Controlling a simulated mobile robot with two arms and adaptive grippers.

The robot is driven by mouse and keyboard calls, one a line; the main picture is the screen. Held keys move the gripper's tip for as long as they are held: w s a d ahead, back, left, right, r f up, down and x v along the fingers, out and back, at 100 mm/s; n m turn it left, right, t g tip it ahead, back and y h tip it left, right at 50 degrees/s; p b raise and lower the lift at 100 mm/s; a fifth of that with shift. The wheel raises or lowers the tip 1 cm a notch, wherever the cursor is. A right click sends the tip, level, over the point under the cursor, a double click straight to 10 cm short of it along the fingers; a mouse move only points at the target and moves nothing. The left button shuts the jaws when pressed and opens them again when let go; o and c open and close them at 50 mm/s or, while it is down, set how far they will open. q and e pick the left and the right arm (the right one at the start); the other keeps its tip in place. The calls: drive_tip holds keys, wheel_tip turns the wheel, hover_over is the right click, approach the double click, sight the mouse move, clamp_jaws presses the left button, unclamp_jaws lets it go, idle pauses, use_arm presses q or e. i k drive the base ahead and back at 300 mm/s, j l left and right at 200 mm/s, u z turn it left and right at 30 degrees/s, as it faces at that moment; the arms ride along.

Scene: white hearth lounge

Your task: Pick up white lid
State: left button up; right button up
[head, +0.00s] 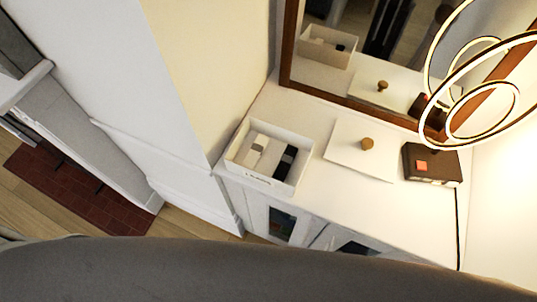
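The white lid (347,157) is a flat, square panel with a round brown knob (367,144) on top. It lies on the white cabinet top, right of an open white box (239,154) and apart from it. The lid's reflection shows in the mirror behind. Neither of my grippers is in the head view. A large dark grey curved shape, blurred in detail, covers the bottom of the picture and hides what is below.
The white box holds a few white and dark items. A dark brown box with an orange-red patch (428,164) stands right of the lid. A glowing ring lamp (482,93) stands at the right. A brown-framed mirror (349,103) is behind. The cabinet top (400,215) is clear in front.

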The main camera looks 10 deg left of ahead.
sight(367, 150)
drive_tip(key=i+j+z, duration=0.1)
drive_tip(key=z, duration=0.35)
drive_tip(key=j+z, duration=0.45)
drive_tip(key=i+j+z, duration=0.1)
drive_tip(key=z, duration=0.35)
